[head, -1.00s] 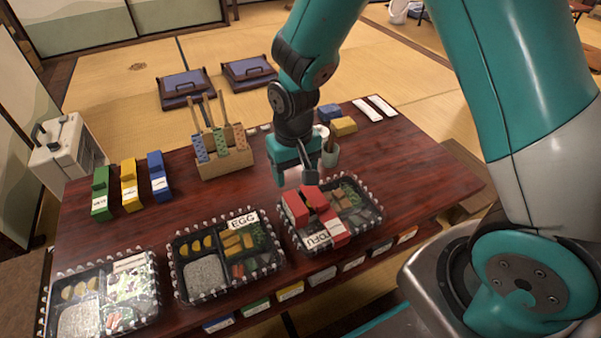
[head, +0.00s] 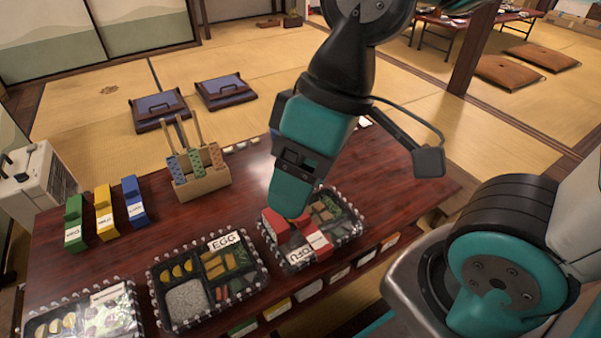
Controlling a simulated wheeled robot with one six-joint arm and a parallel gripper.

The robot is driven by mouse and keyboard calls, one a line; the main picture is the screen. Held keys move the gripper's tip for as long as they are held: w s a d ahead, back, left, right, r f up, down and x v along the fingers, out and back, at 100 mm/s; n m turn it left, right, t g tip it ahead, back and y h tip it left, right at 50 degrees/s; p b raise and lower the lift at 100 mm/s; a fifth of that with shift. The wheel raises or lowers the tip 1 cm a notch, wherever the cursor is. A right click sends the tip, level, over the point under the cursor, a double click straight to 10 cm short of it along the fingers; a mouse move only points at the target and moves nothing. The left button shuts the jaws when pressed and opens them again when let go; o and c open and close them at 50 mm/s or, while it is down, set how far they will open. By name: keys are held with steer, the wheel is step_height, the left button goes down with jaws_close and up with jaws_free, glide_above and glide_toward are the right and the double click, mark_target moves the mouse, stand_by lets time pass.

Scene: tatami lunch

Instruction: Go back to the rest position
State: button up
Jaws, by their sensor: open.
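The jaws are open, though the fingertips are hard to make out. Behind and below it in the picture, a red block (head: 278,226) lies on the right bento box (head: 358,238), beside a label reading TOFU. My gripper overlaps the block's upper edge in the picture. I cannot tell the gap between them.
The dark red table (head: 415,205) holds a middle bento (head: 152,292) labelled EGG, a left bento (head: 25,325), and green (head: 74,222), yellow (head: 105,212) and blue (head: 134,202) blocks. A wooden holder (head: 205,183) stands at the back. Cushions (head: 224,90) lie on the tatami beyond.

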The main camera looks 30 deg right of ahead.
step_height(320, 180, up, 36)
steer(key=p, duration=3.5)
steer(key=shift+f+p, duration=0.15)
steer(key=shift+p, duration=0.2)
